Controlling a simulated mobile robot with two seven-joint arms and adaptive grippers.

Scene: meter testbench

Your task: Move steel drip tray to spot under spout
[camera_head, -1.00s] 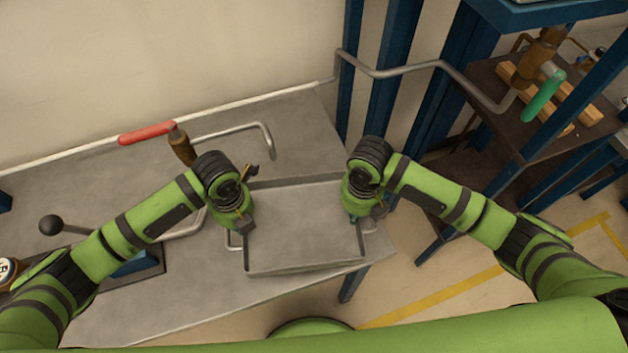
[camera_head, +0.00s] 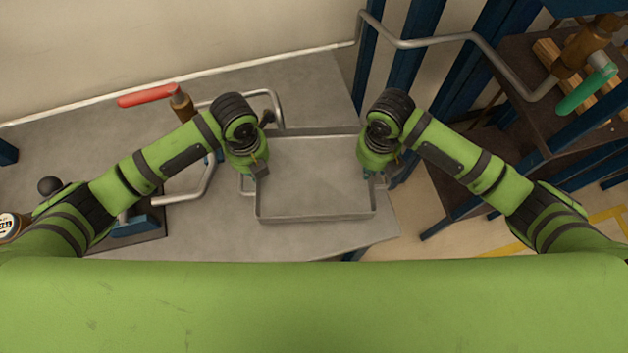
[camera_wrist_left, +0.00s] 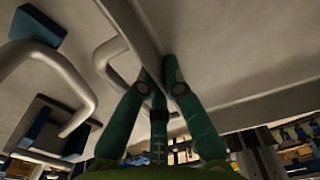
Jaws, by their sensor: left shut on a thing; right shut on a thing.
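The steel drip tray (camera_head: 315,190) is a shallow grey rectangle over the bench, near its right end. My left gripper (camera_head: 260,174) is shut on the tray's left handle; in the left wrist view, its green fingers (camera_wrist_left: 165,85) close at the tray side. My right gripper (camera_head: 374,174) is shut at the tray's right handle, its fingertips partly hidden. The bent grey spout (camera_head: 277,105), from the valve with a red lever (camera_head: 147,96), ends by the tray's back left corner. Whether the tray touches the bench is unclear.
The grey bench (camera_head: 90,150) has free surface behind the tray. A black-knobbed lever (camera_head: 50,186) stands at left. Blue posts (camera_head: 408,45) and a second pipe (camera_head: 430,42) with a green-handled valve (camera_head: 587,90) are at right. A pale wall (camera_head: 150,50) is behind.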

